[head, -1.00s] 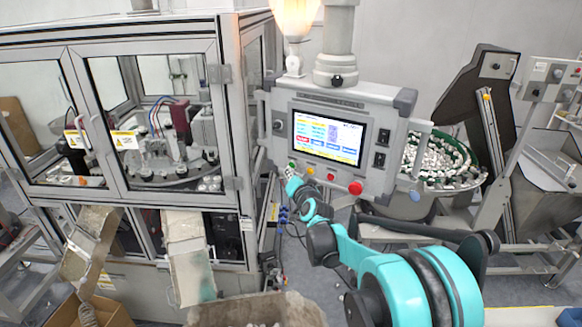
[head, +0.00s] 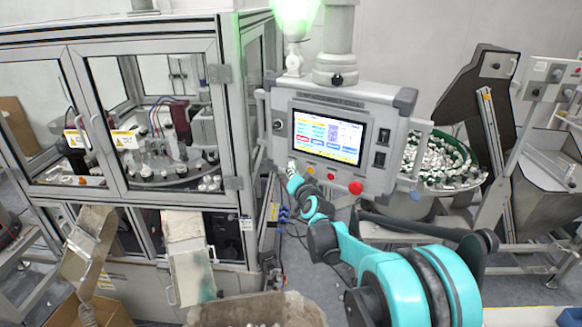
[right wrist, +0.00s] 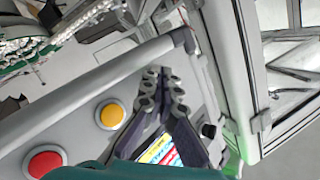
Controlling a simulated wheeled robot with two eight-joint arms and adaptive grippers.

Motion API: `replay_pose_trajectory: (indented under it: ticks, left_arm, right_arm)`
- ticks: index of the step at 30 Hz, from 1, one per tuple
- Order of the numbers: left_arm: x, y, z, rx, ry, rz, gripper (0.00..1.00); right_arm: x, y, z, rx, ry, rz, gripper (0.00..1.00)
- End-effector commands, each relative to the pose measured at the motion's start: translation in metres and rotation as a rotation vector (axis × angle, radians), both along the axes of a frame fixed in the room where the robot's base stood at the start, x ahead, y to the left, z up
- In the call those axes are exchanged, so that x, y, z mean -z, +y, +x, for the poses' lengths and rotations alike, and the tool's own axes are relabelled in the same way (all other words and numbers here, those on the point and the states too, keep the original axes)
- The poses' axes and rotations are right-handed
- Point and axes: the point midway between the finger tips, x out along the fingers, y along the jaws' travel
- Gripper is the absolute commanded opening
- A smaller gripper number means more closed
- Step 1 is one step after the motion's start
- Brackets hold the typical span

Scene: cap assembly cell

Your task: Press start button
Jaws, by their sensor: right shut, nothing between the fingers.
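The control panel (head: 283,118) hangs from a post, with a lit screen (head: 327,137) and a row of buttons below it. My right gripper (head: 291,167) is shut and empty at the left end of that row, at the panel face. It covers the button there, so I cannot see whether the button is pushed in. In the right wrist view the closed fingers (right wrist: 166,76) point at the panel beside a yellow button (right wrist: 110,114) and a red button (right wrist: 45,160). My left gripper is not in view.
A signal lamp (head: 295,12) above the panel glows green. A glass-doored machine cabinet (head: 130,193) stands on the left. A feeder bowl (head: 447,160) with many small white parts is on the right. Metal chutes (head: 188,258) stick out in front of the cabinet.

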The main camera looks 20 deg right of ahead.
Motion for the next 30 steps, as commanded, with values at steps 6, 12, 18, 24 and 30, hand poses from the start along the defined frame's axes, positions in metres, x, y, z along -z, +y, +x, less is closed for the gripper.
replay_pose_trajectory:
  ticks: [6,12,18,24,30]
  left_arm:
    - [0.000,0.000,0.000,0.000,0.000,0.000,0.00]
    - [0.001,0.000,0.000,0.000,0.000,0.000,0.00]
    - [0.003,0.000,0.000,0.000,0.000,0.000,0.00]
    - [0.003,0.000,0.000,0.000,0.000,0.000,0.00]
    - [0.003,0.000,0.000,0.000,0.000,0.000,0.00]
  right_arm:
    - [-0.001,-0.002,0.001,0.002,-0.001,0.000,0.00]
    - [0.000,-0.002,0.001,0.002,-0.001,0.000,0.00]
    - [0.001,0.003,-0.004,0.000,-0.001,-0.001,0.00]
    - [0.000,0.004,-0.004,0.001,0.000,0.000,0.00]
    - [0.001,0.013,-0.011,0.000,0.002,-0.001,0.00]
